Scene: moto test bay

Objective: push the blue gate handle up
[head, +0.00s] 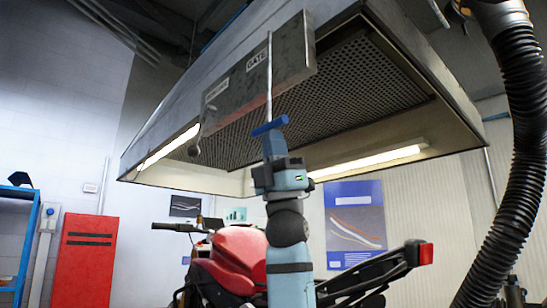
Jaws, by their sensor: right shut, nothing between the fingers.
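The blue gate handle (269,125) is a short, slightly tilted bar at the lower end of a thin upright rod (269,80). The rod runs down from a grey box marked "GATE" (258,66) on the front of the extraction hood. My right gripper (273,138) points up directly below the handle in the picture, shut and empty. Its fingertips overlap the handle's underside, and I cannot tell whether they touch it. My left gripper is not in view.
The hood (160,133) with its mesh filter fills the space above. A smaller grey pull (194,150) hangs left of the handle. A red motorcycle (238,258) stands below, behind my arm. A black ribbed hose (517,150) hangs at right.

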